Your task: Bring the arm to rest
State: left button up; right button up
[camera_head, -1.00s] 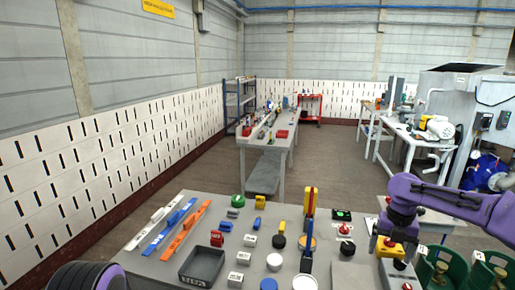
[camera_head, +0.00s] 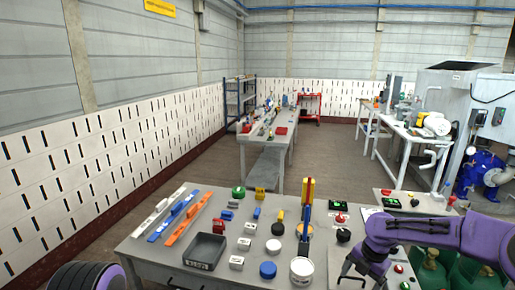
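My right arm comes in from the right in purple. Its gripper (camera_head: 362,277) hangs low over the front right of the table (camera_head: 140,254), near the bottom edge of the view. Its dark fingers look spread apart, with nothing seen between them; the tips are partly cut off by the frame. Of my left arm only a purple and dark rounded part shows at the bottom left. My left gripper is out of view.
The table holds a dark tray (camera_head: 205,251), a white cylinder (camera_head: 302,271), a blue cylinder (camera_head: 268,270), coloured rails at the left and several small parts. Green gas cylinders (camera_head: 428,270) stand to the right. A long bench (camera_head: 262,150) stands behind, with open floor around it.

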jog(key=s+a+f+m+b, duration=0.25)
jog(key=s+f+m, duration=0.25)
jog(key=f, duration=0.3)
jog(key=s+a+f+m+t+b, duration=0.1)
jog(key=s+a+f+m, duration=0.35)
jog(key=f, duration=0.35)
jog(key=s+a+f+m+b, duration=0.1)
jog(key=s+a+f+m, duration=0.1)
jog(key=s+f+m, duration=0.5)
jog(key=s+d+f+m+h+b, duration=0.1)
jog(key=s+d+m, duration=0.2)
jog(key=s+m, duration=0.2)
jog(key=s+d+f+m+t+h+b, duration=0.1)
jog(key=s+d+f+m+h, duration=0.1)
jog(key=s+m, duration=0.3)
jog(key=s+d+f+m+h+b, duration=0.1)
jog(key=s+d+m, duration=0.3)
jog(key=s, duration=0.7)
jog(key=shift+d+f+m+t+h, duration=0.3)
jog(key=shift+m+t+h, duration=0.15)
jog(key=shift+m, duration=0.4)
